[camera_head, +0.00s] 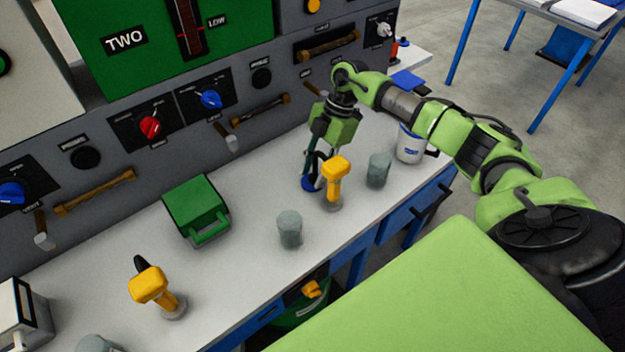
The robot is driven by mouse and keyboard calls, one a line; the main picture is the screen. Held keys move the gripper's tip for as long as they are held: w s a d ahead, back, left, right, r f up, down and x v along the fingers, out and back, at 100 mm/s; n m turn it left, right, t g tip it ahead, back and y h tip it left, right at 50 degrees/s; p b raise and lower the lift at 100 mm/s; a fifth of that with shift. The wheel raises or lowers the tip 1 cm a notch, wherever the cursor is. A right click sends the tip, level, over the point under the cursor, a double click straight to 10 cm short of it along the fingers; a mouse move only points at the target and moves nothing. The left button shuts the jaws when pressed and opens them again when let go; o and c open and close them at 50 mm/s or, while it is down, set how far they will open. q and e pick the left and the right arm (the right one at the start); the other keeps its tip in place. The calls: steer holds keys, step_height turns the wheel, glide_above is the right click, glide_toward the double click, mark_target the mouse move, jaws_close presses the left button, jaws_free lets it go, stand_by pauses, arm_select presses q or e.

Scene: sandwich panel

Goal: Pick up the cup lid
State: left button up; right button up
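A blue round piece (309,184), which looks like the cup lid, lies on the white worktop beside the yellow-handled tool. My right gripper (314,168) points down right above it, its dark fingers close to or at the piece. The view is too small to tell whether the fingers touch it or are closed. A white cup (409,148) with a blue label and dark handle stands to the right, near the worktop's edge. My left gripper is not in view.
A yellow-handled tool (335,172) stands just right of my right gripper. Grey cylinders (379,170) (290,230), a green box (196,208) and another yellow-handled tool (150,285) stand on the worktop (245,255). The control panel (225,125) rises behind.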

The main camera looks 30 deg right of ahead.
jaws_close()
